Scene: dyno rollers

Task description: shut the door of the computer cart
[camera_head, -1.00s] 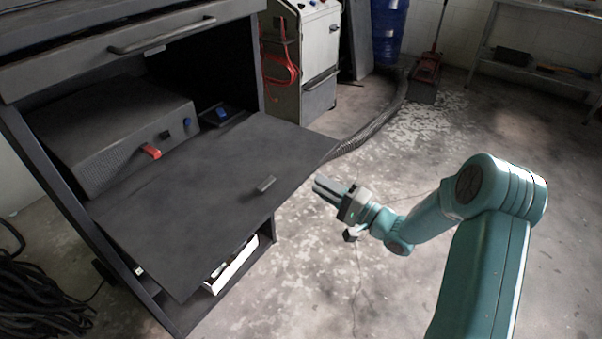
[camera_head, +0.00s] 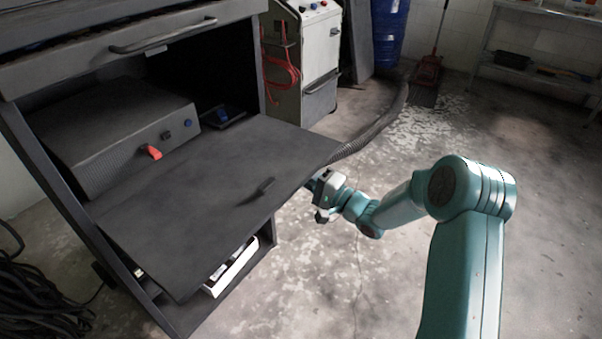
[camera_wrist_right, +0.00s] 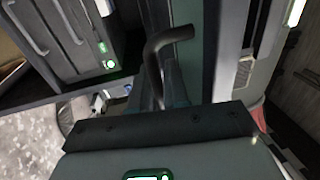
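The dark door (camera_head: 190,205) of the computer cart (camera_head: 65,220) hangs folded out as a nearly level flap, with a small handle (camera_head: 262,190) on its upper face. My right gripper (camera_head: 316,184) is at the door's right edge in the head view, low against it; its fingertips are partly hidden by the door. In the right wrist view a dark bent bar (camera_wrist_right: 155,68) stands just ahead of the gripper (camera_wrist_right: 168,88). I cannot tell whether the fingers are open or touch anything. My left gripper is not in view.
A grey box (camera_head: 115,130) with a red switch sits inside the cart behind the door. A drawer with a handle (camera_head: 165,38) is above. A white machine (camera_head: 320,50) and a hose (camera_head: 375,135) stand behind. The floor at right is clear.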

